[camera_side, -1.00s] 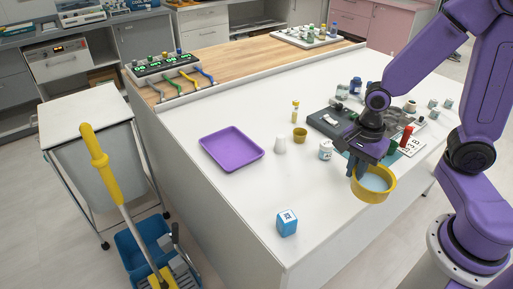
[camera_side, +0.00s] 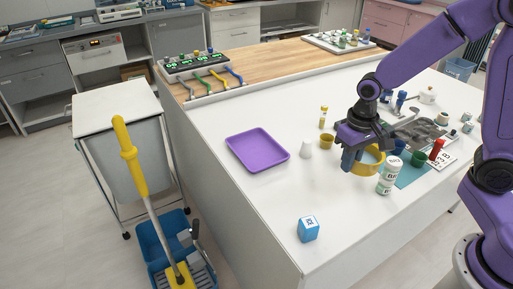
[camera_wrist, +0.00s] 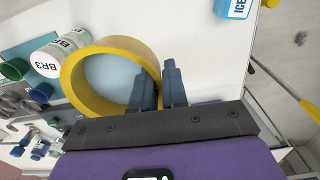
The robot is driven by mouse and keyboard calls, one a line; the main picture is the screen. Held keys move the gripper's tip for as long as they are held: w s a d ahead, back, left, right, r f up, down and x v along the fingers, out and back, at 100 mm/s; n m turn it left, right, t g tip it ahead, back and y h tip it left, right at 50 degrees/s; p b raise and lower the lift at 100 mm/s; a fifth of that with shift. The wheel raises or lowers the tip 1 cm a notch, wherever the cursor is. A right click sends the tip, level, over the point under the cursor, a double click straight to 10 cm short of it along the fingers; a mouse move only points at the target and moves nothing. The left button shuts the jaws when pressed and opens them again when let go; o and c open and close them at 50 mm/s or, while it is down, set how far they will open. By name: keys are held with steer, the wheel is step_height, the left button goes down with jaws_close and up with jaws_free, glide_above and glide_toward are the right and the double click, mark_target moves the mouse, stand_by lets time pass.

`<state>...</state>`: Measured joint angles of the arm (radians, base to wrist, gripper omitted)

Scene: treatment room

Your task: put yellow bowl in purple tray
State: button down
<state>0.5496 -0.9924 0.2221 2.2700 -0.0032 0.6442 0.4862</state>
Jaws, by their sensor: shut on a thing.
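The yellow bowl (camera_side: 373,169) is at my gripper (camera_side: 353,160), right of the purple tray in the side view. My gripper is shut on the bowl's wall, one finger inside and one outside. The wrist view shows the bowl's yellow rim (camera_wrist: 68,82) and pale blue inside, with my fingers (camera_wrist: 158,86) at its right edge. The bowl looks raised above the white table, but its exact height is unclear. The purple tray (camera_side: 258,151) lies flat and empty on the table, left of the bowl.
A white cup (camera_side: 306,150), a small yellow cup (camera_side: 327,142) and a yellow-capped vial (camera_side: 323,117) stand between tray and bowl. A labelled white bottle (camera_side: 389,178) stands just right of the bowl.

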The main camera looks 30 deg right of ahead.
steer(key=w+a+r+n, duration=0.15)
steer(key=w+n, duration=0.75)
steer(key=n, duration=0.9)
steer(key=w+a+f, duration=0.1)
steer(key=w+f, duration=0.2)
steer(key=w, duration=0.1)
steer(key=w+f, duration=0.3)
steer(key=w, duration=0.2)
steer(key=w+a+f, duration=0.1)
steer(key=w+f, duration=0.2)
steer(key=w, duration=0.1)
steer(key=shift+w+a+f, duration=0.15)
steer(key=shift+a+f, duration=0.2)
steer(key=shift+f, duration=0.05)
steer(key=shift+w+f, duration=0.15)
steer(key=shift+f, duration=1.5)
steer(key=shift+f, duration=0.3)
steer(key=c, duration=1.1)
jaws_free()
steer(key=shift+c, duration=0.2)
